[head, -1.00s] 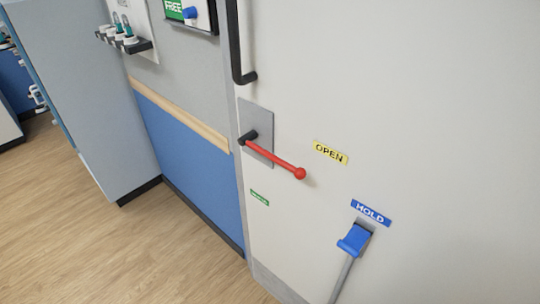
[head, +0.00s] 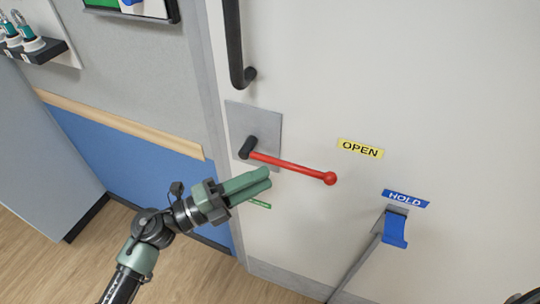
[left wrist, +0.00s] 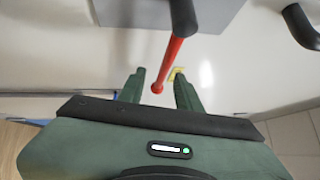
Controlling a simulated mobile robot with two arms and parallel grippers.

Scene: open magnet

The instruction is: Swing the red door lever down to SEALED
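The red door lever (head: 292,166) runs from a black pivot (head: 247,148) on a grey plate to a red ball end, sloping slightly down to the right. Its ball is below and left of the yellow OPEN label (head: 360,148). My left gripper (head: 266,180) is just below the lever's pivot half, its fingers pointing right. In the left wrist view its fingers (left wrist: 159,75) are apart, and the lever (left wrist: 170,62) shows beyond and between them; I see no grip on it. A small green label (head: 259,204) lies below, partly hidden by the gripper, its text unreadable. My right gripper is not in view.
A black pull handle (head: 235,50) is above the lever. A blue HOLD label (head: 405,198) and a blue pedal-like catch (head: 396,228) on a grey rod are at the lower right. A blue wall panel (head: 130,165) and wooden rail (head: 120,125) lie left.

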